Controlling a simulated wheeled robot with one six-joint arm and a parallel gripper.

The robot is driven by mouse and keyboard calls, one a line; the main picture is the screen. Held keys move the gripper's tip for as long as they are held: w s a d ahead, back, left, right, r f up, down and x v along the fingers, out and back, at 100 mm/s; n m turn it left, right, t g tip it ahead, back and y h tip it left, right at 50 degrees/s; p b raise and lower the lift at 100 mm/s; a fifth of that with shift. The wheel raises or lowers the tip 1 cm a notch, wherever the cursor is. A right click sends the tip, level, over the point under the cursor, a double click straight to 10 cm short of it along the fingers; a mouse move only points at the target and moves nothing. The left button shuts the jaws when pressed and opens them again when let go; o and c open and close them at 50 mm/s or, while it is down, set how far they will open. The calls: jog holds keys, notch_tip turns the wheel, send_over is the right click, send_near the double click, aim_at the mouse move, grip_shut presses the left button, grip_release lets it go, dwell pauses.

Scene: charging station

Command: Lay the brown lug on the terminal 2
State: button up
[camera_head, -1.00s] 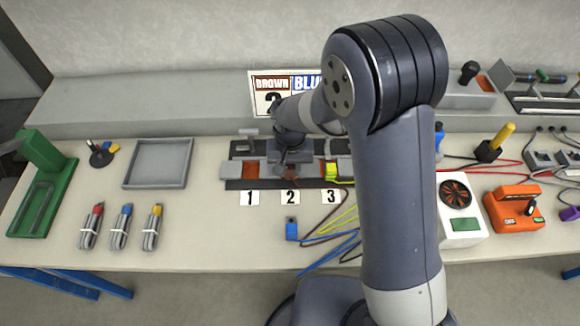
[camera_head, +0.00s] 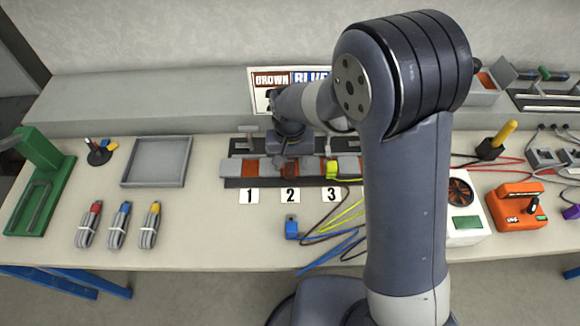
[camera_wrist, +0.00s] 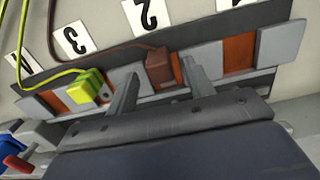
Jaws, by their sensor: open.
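The brown lug (camera_wrist: 158,66) lies at terminal 2 in the wrist view, in the gap between the fingers of my gripper (camera_wrist: 160,84). The fingers are spread, with visible room on both sides of the lug. Its brown wire runs off past the number plates. In the head view, my gripper (camera_head: 290,157) is low over the terminal row, behind the plate for terminal 2 (camera_head: 290,195). The lug is hard to make out there, and whether it lies fully flat cannot be told.
A yellow-green lug (camera_wrist: 88,87) sits at terminal 3, beside one finger. Terminal 1's copper-coloured pad (camera_wrist: 238,52) is bare. Grey blocks separate the terminals. A blue lug (camera_head: 291,229) and loose wires lie in front. A grey tray (camera_head: 157,184) stands left.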

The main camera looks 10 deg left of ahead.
aim_at(290, 165)
notch_tip(290, 165, up, 8)
jog(key=shift+f, duration=0.25)
jog(key=shift+f, duration=0.1)
notch_tip(290, 165, down, 10)
jog(key=shift+f, duration=0.2)
jog(key=shift+r+p, duration=0.45)
jog(key=shift+p, duration=0.2)
